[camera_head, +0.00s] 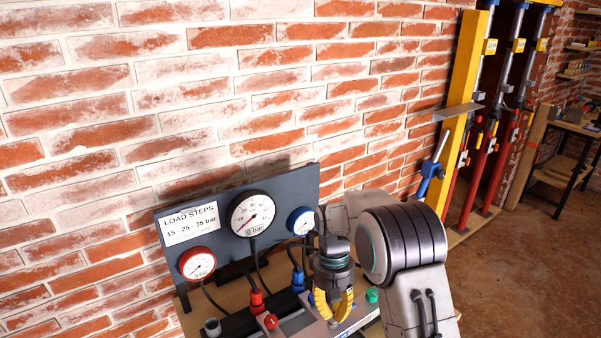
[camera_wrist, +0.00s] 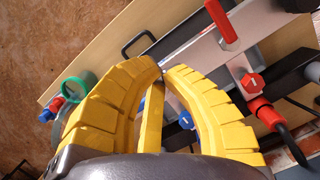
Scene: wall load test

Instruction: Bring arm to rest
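My gripper (camera_head: 334,318) hangs with its yellow fingers pointing down, over the equipment at the front of the bench. The wrist view shows the two curved fingers (camera_wrist: 163,70) close up, their tips drawn together with hardly a gap. No held object shows between them. A pale metal strip (camera_wrist: 196,36) passes behind the tips, and I cannot tell whether they touch it. My arm is bent to the right of the gauge panel (camera_head: 290,183) and hides part of the bench.
The panel carries a red gauge (camera_head: 197,264), a black gauge (camera_head: 251,213) and a blue gauge (camera_head: 301,221). A red knob (camera_head: 271,321), red connector (camera_head: 256,301) and green ring (camera_wrist: 80,88) are near my gripper. A brick wall (camera_head: 150,100) stands behind; open floor (camera_head: 510,270) lies right.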

